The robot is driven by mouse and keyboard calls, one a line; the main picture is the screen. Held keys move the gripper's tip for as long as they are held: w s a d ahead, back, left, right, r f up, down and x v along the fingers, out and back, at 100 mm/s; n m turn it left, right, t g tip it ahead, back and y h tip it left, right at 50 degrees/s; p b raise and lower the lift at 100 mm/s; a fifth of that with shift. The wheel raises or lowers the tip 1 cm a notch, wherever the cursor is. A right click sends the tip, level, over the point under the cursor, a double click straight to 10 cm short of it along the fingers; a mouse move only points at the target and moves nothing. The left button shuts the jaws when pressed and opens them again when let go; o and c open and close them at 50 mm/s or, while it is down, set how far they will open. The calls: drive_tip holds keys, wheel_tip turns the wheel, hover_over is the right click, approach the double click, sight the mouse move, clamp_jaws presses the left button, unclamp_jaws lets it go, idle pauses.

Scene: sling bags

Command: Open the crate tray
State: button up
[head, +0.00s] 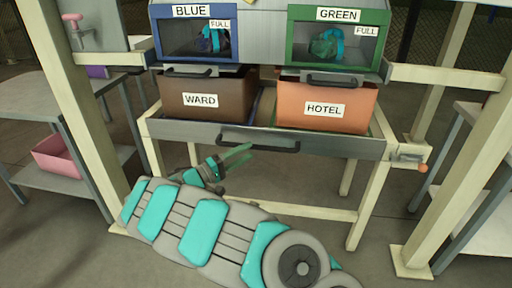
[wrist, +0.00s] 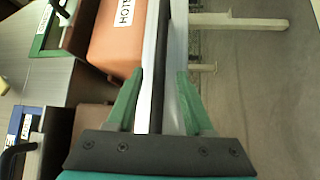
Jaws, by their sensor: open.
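The crate tray (head: 340,147) is a wide grey tray in a cream frame, with a black bar handle (head: 258,145) on its front. It carries a brown crate labelled WARD (head: 230,92) and an orange crate labelled HOTEL (head: 350,100). My gripper (head: 250,152) is open, just below the handle's left part in the head view. In the wrist view its green fingers (wrist: 160,95) stand apart, with pale and dark strips of the tray front between them. The HOTEL crate also shows there (wrist: 115,35). Whether the fingers touch the handle cannot be told.
Above the tray are a blue-framed bin marked BLUE (head: 172,42) and a green-framed bin marked GREEN (head: 293,45), both labelled FULL. A crank with an orange knob (head: 422,168) sits at the right. Cream posts flank the tray. Floor in front is clear beside my arm.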

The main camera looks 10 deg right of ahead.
sight(256, 147)
drive_tip(key=shift+x, duration=2.25)
clamp_jaws()
